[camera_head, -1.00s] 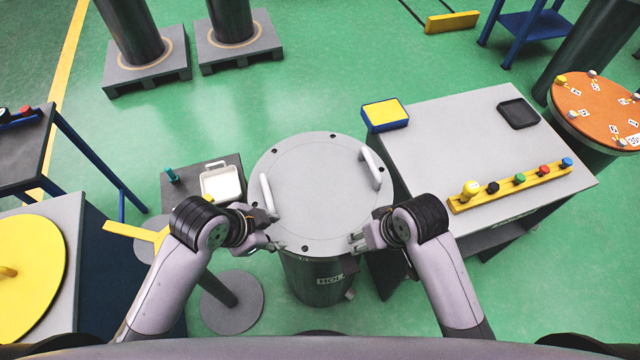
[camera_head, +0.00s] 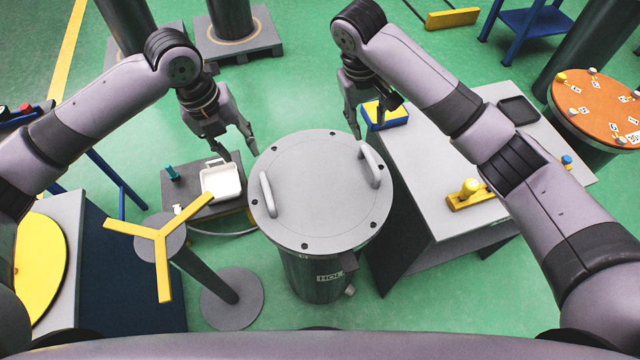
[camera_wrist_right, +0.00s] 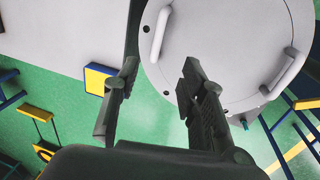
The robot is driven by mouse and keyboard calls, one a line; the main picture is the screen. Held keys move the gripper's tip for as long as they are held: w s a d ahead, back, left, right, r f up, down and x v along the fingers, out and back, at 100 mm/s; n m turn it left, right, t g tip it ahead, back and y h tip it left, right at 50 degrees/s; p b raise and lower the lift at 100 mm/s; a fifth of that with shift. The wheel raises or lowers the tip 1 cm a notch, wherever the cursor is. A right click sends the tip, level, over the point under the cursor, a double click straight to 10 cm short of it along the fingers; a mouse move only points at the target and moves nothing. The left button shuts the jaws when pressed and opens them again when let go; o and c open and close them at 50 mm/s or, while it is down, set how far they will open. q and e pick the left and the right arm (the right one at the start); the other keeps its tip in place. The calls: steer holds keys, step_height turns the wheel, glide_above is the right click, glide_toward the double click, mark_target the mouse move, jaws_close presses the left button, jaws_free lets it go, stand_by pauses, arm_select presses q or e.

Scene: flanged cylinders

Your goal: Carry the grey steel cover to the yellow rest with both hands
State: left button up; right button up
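The grey steel cover (camera_head: 318,200) is a round plate with two upright handles and dark bolt holes around its rim. It lies on a dark cylinder (camera_head: 318,277) in the middle of the head view. The yellow rest (camera_head: 161,258) is a three-armed yellow top on a dark post, left of the cylinder. My left gripper (camera_head: 238,156) is open and empty, above and left of the cover's far edge. My right gripper (camera_head: 354,128) is open and empty beyond the cover's far right side. In the right wrist view its fingers (camera_wrist_right: 153,88) are apart, with the cover (camera_wrist_right: 222,50) beyond them.
A grey table (camera_head: 430,180) stands right of the cylinder, with a blue and yellow box (camera_head: 385,116) at its far left corner. A low stand with a white container (camera_head: 221,182) is at left. A yellow disc (camera_head: 40,262) lies further left.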

mark_target(265, 181)
arm_select(q)
steer(key=shift+w, duration=0.1)
arm_select(e)
steer(key=shift+w, duration=0.1)
